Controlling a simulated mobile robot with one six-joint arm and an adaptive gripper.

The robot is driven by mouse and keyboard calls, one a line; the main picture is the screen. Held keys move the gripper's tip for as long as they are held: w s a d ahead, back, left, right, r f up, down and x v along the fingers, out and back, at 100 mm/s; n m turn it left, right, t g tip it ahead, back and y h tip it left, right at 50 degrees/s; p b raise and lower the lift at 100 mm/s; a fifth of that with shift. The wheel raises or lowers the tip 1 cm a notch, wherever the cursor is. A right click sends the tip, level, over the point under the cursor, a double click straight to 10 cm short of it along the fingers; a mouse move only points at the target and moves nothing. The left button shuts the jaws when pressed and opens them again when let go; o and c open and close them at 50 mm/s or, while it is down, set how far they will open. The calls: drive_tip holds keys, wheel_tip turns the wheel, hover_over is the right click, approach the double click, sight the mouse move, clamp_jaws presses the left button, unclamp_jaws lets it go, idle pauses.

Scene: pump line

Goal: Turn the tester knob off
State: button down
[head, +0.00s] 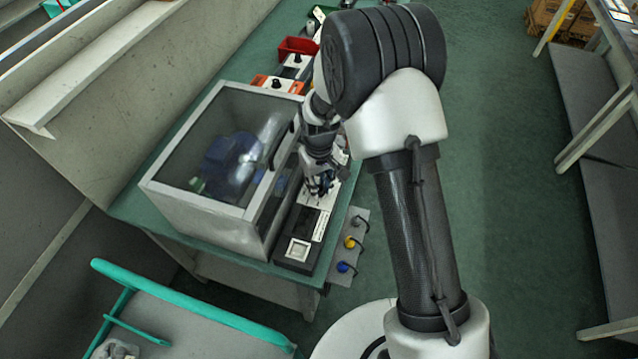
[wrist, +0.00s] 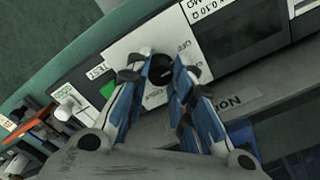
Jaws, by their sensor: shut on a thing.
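The tester knob (wrist: 158,76) shows in the wrist view as a dark round shape on a white panel (wrist: 118,48) with OFF lettering beside it. My gripper (wrist: 162,72) is shut on the knob, one blue-padded finger on each side. The fingers hide most of the knob, and I cannot tell its exact setting. In the head view my gripper (head: 321,184) reaches down to the tester (head: 312,222), a long dark unit with a white panel on the green bench. There the knob is hidden behind the gripper.
A clear-sided enclosure (head: 185,205) with a blue pump inside stands close left of the tester. A grey strip with coloured knobs (head: 350,243) is along the bench's right edge. A red bin (head: 298,47) and orange-marked units (head: 277,84) are farther back. Open floor is right.

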drive_tip(key=c, duration=1.4)
unclamp_jaws()
drive_tip(key=shift+o, duration=0.2)
wheel_tip(320, 180, up, 12)
drive_tip(key=s+d+r+m+t, duration=0.1)
drive_tip(key=s+d+r, duration=0.2)
drive_tip(key=s+r, duration=0.35)
drive_tip(key=s+d+r+m+t, duration=0.1)
drive_tip(key=s+d+r, duration=0.25)
drive_tip(key=r, duration=0.55)
drive_tip(key=s+d+r+m+t, duration=0.1)
drive_tip(key=s+d, duration=0.1)
drive_tip(key=s, duration=0.6)
drive_tip(key=s+d+r+m+t, duration=0.1)
drive_tip(key=s+r, duration=0.1)
drive_tip(key=s, duration=0.6)
drive_tip(key=shift+s+d+m+t, duration=0.15)
drive_tip(key=shift+d+m+t, duration=0.15)
drive_tip(key=shift+d+m, duration=0.1)
